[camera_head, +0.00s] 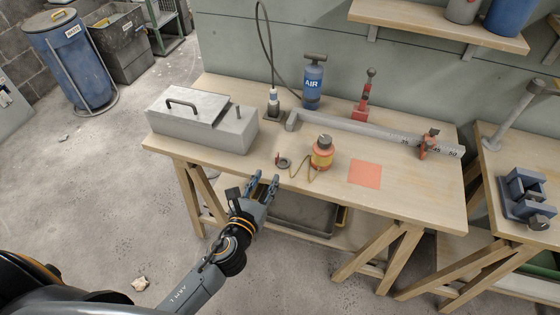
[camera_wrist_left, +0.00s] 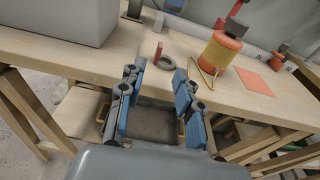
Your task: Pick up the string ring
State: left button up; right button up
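A small dark ring (camera_head: 285,163) with a red tab lies on the workbench near its front edge, left of an orange canister (camera_head: 321,153). A thin yellowish cord (camera_head: 308,167) runs on the bench between the ring and the canister. My left gripper (camera_head: 267,181) is open and empty at the bench's front edge, just short of the ring. In the left wrist view the ring (camera_wrist_left: 165,63) shows beyond and between the open fingertips (camera_wrist_left: 161,68), not touching them as far as I can see. My right gripper is not in view.
A grey metal box (camera_head: 205,125) stands on the workbench (camera_head: 400,205) to the left. An orange square (camera_head: 365,174) lies right of the canister. A blue air pump (camera_head: 312,85), a red-based lever (camera_head: 366,95) and a long marked rail (camera_head: 360,130) are behind.

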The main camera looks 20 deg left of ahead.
aim_at(276, 159)
pick_arm(q)
jog(key=w, duration=0.3)
jog(key=w+f, duration=0.1)
jog(key=w, duration=0.6)
jog(key=shift+w+d+f, duration=0.15)
jog(key=shift+w+f, duration=0.05)
jog(key=shift+f, duration=0.05)
grip_shut()
